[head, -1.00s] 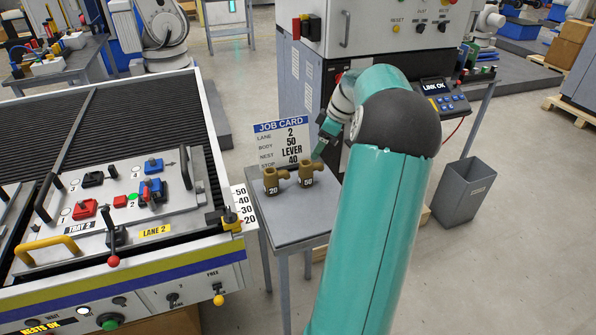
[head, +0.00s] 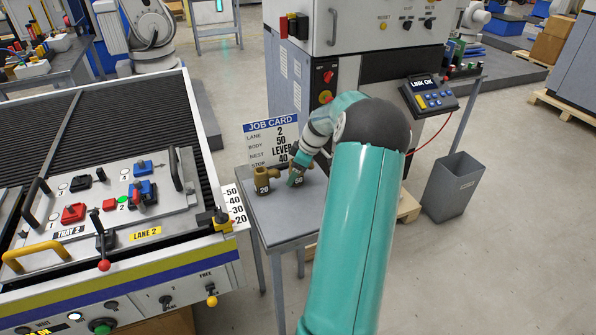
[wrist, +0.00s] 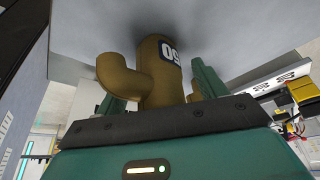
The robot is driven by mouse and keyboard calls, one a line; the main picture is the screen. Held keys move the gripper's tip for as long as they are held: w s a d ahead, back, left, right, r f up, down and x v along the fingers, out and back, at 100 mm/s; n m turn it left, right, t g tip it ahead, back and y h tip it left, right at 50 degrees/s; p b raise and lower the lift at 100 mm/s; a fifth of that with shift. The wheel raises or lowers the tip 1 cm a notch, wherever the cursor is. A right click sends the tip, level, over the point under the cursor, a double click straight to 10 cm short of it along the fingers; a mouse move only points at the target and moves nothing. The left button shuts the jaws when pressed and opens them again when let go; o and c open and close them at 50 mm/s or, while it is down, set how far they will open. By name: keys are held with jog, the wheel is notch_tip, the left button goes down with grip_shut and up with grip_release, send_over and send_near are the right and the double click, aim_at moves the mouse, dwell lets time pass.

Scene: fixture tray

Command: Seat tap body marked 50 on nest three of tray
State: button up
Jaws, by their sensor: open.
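The brass tap body marked 50 (head: 298,182) stands upright on the small grey side table, largely covered by my gripper (head: 296,170) in the head view. In the wrist view, the tap body (wrist: 158,66) is between my two open green fingers, its spout bending to the left. Contact with the fingers cannot be told. The tray marked TRAY 2 (head: 115,240) lies on the conveyor at left. It has red, black and blue nest fittings.
Another tap body, marked 20 (head: 262,178), stands close left of mine. A job card (head: 268,145) stands behind them. Upright black handles (head: 175,168) and a red-knobbed lever (head: 103,262) rise around the tray. The front of the side table (head: 285,222) is clear.

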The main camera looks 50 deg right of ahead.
jog(key=shift+w+f, duration=0.1)
jog(key=shift+f, duration=0.25)
jog(key=c, duration=1.5)
jog(key=shift+r, duration=0.1)
jog(key=shift+c, duration=0.2)
jog(key=shift+r, duration=0.5)
notch_tip(320, 180, up, 2)
jog(key=shift+r, duration=0.1)
jog(key=s+a+r, duration=0.9)
jog(key=s+a, duration=0.1)
jog(key=shift+r, duration=0.4)
jog(key=shift+w+r, duration=0.1)
